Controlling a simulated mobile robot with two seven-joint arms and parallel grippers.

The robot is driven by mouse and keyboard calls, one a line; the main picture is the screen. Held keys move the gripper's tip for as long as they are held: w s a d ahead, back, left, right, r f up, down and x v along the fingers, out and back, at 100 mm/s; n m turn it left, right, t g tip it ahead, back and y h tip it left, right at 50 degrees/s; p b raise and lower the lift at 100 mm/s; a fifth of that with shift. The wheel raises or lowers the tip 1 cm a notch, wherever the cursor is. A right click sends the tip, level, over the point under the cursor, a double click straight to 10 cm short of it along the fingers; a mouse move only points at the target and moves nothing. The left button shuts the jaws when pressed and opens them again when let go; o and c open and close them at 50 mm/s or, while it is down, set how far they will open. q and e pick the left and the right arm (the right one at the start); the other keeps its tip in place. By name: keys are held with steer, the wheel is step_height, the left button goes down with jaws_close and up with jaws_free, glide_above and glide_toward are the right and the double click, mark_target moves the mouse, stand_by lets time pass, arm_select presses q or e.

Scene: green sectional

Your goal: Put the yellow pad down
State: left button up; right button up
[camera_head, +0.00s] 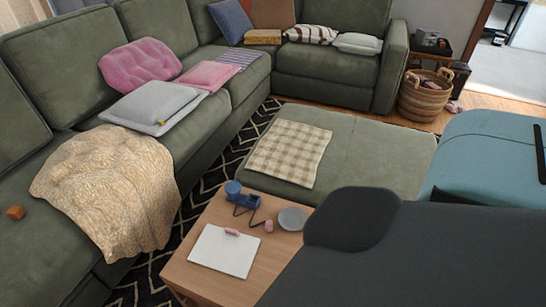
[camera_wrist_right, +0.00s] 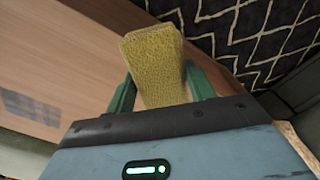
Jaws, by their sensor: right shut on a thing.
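The yellow pad (camera_wrist_right: 152,48) is a thick, rough-textured block in the right wrist view. My right gripper (camera_wrist_right: 158,80) is shut on it, with one green finger at each side. The pad sticks out past the fingertips. Behind it are a wooden surface (camera_wrist_right: 60,55) and the patterned rug; I cannot tell how far it is from either. Neither the pad nor the right gripper shows in the head view. My left gripper is not in view.
A wooden table (camera_head: 190,257) holds a white clipboard (camera_head: 224,250), a blue device (camera_head: 242,197) and a grey disc (camera_head: 292,219). A green ottoman (camera_head: 380,150) carries a checked cloth (camera_head: 290,152). A green sectional (camera_head: 60,70) and a patterned rug (camera_head: 213,180) lie beyond.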

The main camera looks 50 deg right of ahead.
steer(key=w+d, duration=0.3)
steer(key=w+d+f+b, duration=0.1)
steer(key=w+d, duration=0.2)
steer(key=w, duration=0.1)
steer(key=w+d+b, duration=0.1)
steer(key=w+d, duration=0.1)
steer(key=w, duration=0.1)
steer(key=shift+w+d+f, duration=0.2)
steer(key=shift+d, duration=0.2)
steer(key=shift+w+d, duration=0.25)
steer(key=shift+w+d, duration=0.2)
steer(key=shift+w, duration=0.05)
steer(key=f, duration=0.1)
steer(key=f+b, duration=0.1)
steer(key=f, duration=0.1)
steer(key=shift+w+d, duration=0.2)
steer(key=shift+f, duration=0.25)
